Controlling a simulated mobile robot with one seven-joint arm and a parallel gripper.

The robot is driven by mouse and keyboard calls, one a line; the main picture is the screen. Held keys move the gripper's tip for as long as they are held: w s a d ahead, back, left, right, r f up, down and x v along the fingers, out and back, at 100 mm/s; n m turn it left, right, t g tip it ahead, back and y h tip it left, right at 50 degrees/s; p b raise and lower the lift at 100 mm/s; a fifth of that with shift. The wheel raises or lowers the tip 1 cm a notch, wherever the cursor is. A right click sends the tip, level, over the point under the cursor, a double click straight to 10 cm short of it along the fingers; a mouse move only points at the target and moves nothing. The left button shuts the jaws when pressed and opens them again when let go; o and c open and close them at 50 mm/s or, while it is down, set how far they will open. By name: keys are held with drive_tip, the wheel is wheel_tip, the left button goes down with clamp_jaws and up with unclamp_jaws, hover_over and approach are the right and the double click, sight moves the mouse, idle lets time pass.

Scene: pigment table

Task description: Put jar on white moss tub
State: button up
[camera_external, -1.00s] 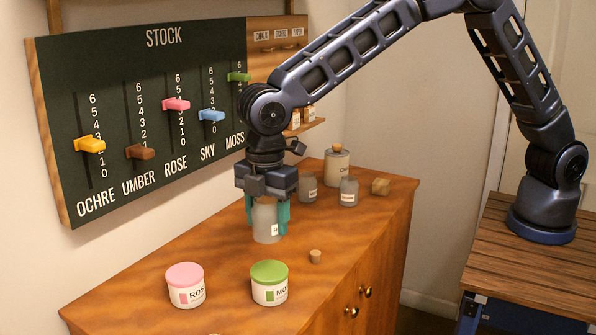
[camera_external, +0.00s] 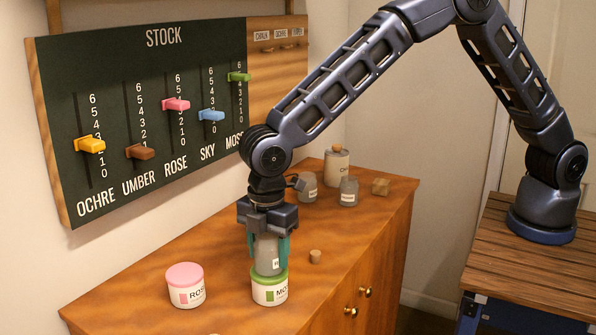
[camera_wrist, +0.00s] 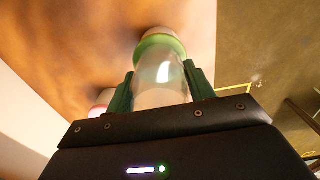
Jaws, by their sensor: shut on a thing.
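The jar (camera_external: 267,256) is a grey, translucent jar with a small white label. My gripper (camera_external: 269,248) is shut on it from above, with green fingers on both sides. The white moss tub (camera_external: 269,293) has a green lid and a label starting "MO". The jar is upright directly over the green lid, and its base looks to be at the lid; I cannot tell whether it bears on it. In the wrist view the jar (camera_wrist: 161,80) is between the green fingers, with the green lid (camera_wrist: 160,41) beyond it.
A white tub with a pink lid (camera_external: 185,286) stands left of the moss tub. A small cork (camera_external: 315,256) lies to the right. Two grey jars (camera_external: 348,191), a corked pot (camera_external: 336,168) and a wooden block (camera_external: 380,187) stand at the back. The slider board (camera_external: 150,110) is on the wall.

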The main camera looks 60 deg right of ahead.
drive_tip(key=shift+f, duration=0.1)
drive_tip(key=o, duration=1)
wheel_tip(320, 180, up, 12)
drive_tip(key=shift+r, duration=0.2)
